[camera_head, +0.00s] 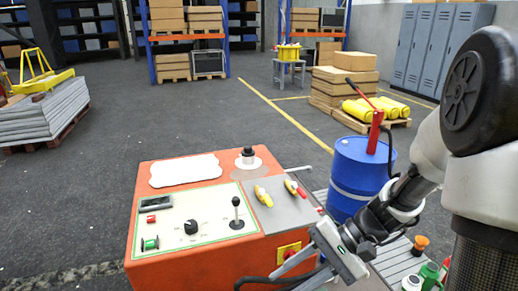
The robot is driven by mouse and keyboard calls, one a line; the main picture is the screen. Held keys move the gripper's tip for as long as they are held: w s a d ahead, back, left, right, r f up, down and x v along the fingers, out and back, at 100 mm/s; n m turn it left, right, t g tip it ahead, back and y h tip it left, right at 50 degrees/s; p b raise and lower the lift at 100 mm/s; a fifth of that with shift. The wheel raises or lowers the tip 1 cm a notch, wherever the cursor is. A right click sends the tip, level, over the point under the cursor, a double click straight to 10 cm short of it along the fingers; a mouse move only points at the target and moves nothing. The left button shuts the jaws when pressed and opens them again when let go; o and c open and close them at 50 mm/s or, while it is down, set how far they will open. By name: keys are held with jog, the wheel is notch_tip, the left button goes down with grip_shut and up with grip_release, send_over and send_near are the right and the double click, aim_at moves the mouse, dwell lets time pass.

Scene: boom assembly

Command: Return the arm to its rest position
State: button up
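My arm comes in from the right edge, its white and dark links bent down toward the orange control console (190,272). My gripper (286,280) hangs over the console's lower right side, beside the yellow and red switch. The lower fingertip is cut off by the frame edge. I cannot tell whether the gripper touches the console.
A blue drum (350,178) with a red hand pump stands behind my forearm. Bottles and a grey slatted surface (395,262) lie below the arm. Open floor (190,115) lies beyond.

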jog(key=s+d+r+n+t+h, duration=0.4)
jog(key=s+d+r+n+h, duration=0.2)
jog(key=r+h, duration=0.3)
notch_tip(320, 180, up, 22)
jog(key=t+p, duration=0.3)
jog(key=p, duration=1.3)
jog(key=shift+d+r+h, duration=0.2)
jog(key=shift+d+h, duration=0.15)
jog(key=shift+h, duration=0.05)
